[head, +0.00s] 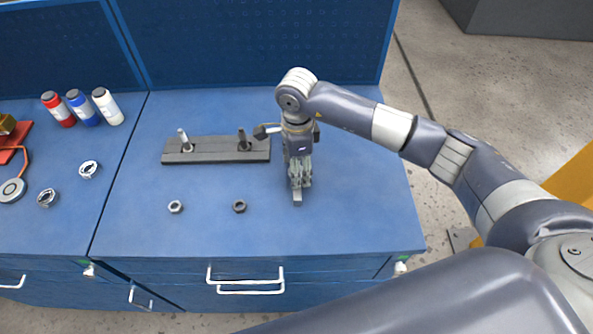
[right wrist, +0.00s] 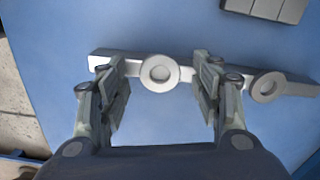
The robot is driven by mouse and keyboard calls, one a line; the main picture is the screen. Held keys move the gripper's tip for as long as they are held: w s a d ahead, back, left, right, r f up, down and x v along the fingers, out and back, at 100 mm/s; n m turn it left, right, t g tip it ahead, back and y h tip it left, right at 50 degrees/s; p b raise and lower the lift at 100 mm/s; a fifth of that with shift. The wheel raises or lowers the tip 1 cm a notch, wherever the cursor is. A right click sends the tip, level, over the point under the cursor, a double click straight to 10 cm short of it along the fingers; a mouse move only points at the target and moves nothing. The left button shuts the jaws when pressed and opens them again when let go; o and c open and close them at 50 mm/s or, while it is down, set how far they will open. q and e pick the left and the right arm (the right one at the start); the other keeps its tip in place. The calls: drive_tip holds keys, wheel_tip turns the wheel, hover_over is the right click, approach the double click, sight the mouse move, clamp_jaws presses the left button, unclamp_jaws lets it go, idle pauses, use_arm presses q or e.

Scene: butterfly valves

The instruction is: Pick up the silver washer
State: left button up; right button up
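A pale grey bar (right wrist: 132,65) lies on the blue bench below my right gripper (right wrist: 160,78). It bears two round, ring-like pieces, a silver one (right wrist: 160,72) and a similar one (right wrist: 268,87) further right. In the right wrist view my right gripper is open, a finger on either side of the nearer ring, and empty. In the head view my right gripper (head: 300,184) points down and hides most of the bar. My left gripper is out of view.
A dark block (head: 215,151) with a silver post (head: 185,141) and a dark post (head: 243,140) stands left of my right gripper. A silver nut (head: 175,206) and a dark nut (head: 239,205) lie in front of it. Bottles (head: 83,107) stand far left. The bench front is clear.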

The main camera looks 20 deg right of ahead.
drive_tip(key=shift+s, duration=0.1)
drive_tip(key=c, duration=1.1)
drive_tip(key=shift+o, duration=0.2)
